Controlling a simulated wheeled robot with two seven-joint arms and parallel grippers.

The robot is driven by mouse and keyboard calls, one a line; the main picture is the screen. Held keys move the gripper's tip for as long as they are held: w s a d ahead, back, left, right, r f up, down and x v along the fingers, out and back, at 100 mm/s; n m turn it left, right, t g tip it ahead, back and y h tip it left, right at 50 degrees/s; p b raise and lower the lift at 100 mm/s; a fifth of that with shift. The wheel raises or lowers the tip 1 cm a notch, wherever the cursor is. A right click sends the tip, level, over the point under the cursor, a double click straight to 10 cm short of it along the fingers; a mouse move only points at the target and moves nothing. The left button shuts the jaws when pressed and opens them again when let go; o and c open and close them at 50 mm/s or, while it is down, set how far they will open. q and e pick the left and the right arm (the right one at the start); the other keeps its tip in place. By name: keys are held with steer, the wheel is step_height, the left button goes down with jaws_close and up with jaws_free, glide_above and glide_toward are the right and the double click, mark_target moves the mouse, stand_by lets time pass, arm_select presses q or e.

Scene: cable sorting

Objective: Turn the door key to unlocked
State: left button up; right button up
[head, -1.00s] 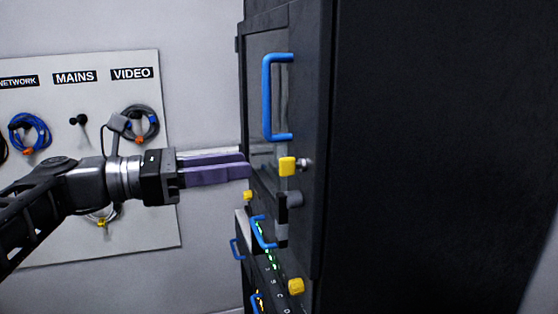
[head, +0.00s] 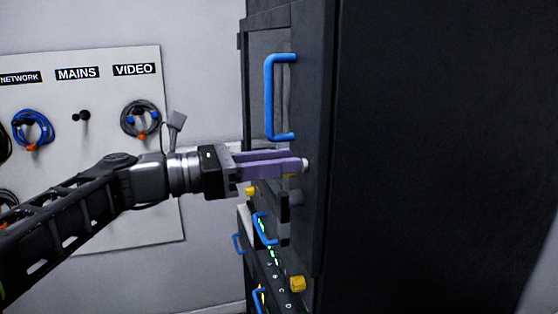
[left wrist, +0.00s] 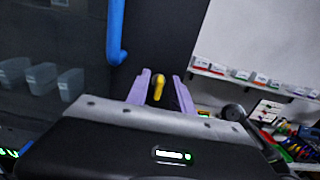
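The door key has a yellow head. It sits in a round silver lock (head: 305,164) on the edge of the dark cabinet door (head: 313,110). In the head view my left gripper (head: 298,167) reaches the lock from the left, and its purple fingers hide most of the key. In the left wrist view the yellow key (left wrist: 158,85) stands between the two purple fingers (left wrist: 162,88), with a gap visible on each side. The left gripper is open around the key. My right gripper is in neither view.
A blue door handle (head: 270,97) is just above the gripper. A dark latch block (head: 290,200) and yellow knobs (head: 298,284) are below. A cable board (head: 90,140) hangs on the wall at left. The left wrist view also shows clear bins (left wrist: 42,78).

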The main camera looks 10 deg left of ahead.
arm_select(q)
jaws_close()
